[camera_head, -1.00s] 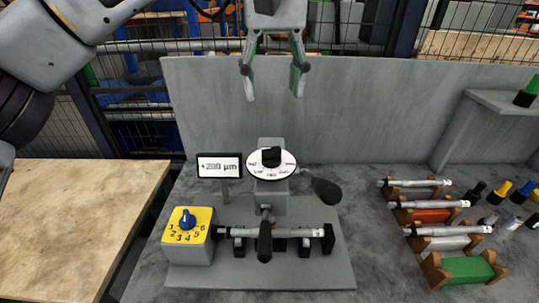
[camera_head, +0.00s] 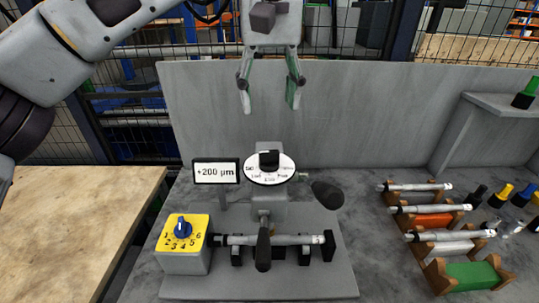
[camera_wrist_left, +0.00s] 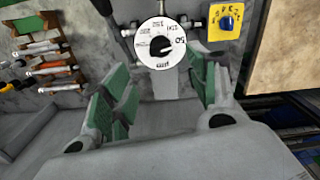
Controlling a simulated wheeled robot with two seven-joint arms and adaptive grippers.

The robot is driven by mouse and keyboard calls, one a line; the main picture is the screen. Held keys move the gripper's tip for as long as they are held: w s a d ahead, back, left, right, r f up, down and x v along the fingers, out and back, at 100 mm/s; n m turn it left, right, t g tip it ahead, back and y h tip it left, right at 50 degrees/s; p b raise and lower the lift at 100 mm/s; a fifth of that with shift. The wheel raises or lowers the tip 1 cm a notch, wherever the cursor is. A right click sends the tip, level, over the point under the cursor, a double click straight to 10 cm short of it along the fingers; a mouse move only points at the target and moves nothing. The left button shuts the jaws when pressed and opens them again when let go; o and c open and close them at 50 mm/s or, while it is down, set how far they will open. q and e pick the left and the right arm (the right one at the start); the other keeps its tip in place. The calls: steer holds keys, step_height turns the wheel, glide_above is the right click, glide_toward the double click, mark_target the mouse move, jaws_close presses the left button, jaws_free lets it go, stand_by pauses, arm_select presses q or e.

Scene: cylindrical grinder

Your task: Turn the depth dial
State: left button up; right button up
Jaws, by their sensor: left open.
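The depth dial is a white round scale (camera_head: 257,176) with a black knob (camera_head: 269,159), on top of the grinder's grey post. It also shows in the left wrist view (camera_wrist_left: 160,44), between and beyond the fingers. A small display (camera_head: 216,172) beside it reads +200 µm. My left gripper (camera_head: 268,105) is open and empty, pointing down above and behind the dial, apart from it. Its green-padded fingers also show in the left wrist view (camera_wrist_left: 165,95). My right gripper is not in view.
A yellow numbered box with a blue knob (camera_head: 182,229) stands front left. A cylindrical workpiece (camera_head: 290,240) lies across the grinder, with black-ended levers (camera_head: 327,195) nearby. Coloured racks (camera_head: 440,221) with several rods stand right. A grey panel (camera_head: 360,115) rises behind.

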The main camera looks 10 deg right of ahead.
mark_target(270, 152)
arm_select(q)
step_height(270, 152, down, 11)
steer(key=shift+b, duration=0.4)
steer(key=shift+f, duration=0.9)
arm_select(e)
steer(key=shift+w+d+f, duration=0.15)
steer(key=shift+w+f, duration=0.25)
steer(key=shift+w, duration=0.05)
arm_select(q)
steer(key=c, duration=0.9)
steer(key=shift+c, duration=0.5)
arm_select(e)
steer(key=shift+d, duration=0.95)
